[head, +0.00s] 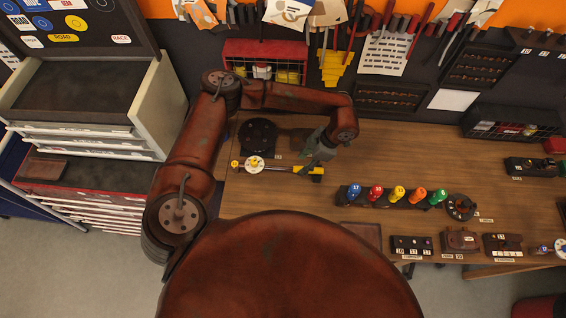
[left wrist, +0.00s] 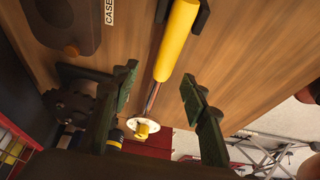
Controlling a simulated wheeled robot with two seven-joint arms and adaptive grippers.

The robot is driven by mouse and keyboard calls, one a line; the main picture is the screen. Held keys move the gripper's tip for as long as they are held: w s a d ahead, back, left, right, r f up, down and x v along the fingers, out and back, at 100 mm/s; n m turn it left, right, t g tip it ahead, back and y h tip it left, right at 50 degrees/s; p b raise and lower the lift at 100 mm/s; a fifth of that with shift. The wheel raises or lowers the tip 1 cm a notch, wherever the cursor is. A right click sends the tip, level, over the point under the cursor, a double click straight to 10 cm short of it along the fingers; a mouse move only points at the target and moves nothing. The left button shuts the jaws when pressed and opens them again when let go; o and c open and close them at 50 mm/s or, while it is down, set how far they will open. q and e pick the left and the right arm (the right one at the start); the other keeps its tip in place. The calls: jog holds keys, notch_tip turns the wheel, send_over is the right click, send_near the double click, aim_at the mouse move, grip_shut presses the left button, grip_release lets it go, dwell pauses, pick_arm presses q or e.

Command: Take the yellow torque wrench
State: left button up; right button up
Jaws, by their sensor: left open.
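The yellow torque wrench (head: 300,169) lies across the left part of the wooden bench, its yellow handle to the right and a round white dial to the left. In the left wrist view its yellow handle (left wrist: 176,42) rests in a black cradle at the top, with the thin shaft running down to the white dial. My left gripper (head: 310,160) is over the handle end in the head view. In the left wrist view the open fingers (left wrist: 158,86) stand one on each side of the wrench's line, apart from it. My right gripper is not in view.
A black round fixture (head: 258,136) sits just behind the wrench. A row of colored-handled tools (head: 397,195) stands to the right. A red wire rack (head: 265,60) is at the back. A drawer cabinet (head: 85,110) stands left.

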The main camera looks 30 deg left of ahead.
aim_at(297, 168)
pick_arm(q)
jog(key=shift+p+x, duration=0.3)
jog(key=shift+x, duration=0.5)
jog(key=x, duration=0.1)
jog(key=p+x, duration=0.1)
jog(key=x, duration=0.2)
jog(key=shift+s+a+f+p, duration=0.2)
jog(key=shift+s+a+p, duration=0.1)
jog(key=shift+s+p, duration=0.1)
jog(key=shift+w, duration=0.1)
jog(key=shift+c, duration=0.6)
grip_shut()
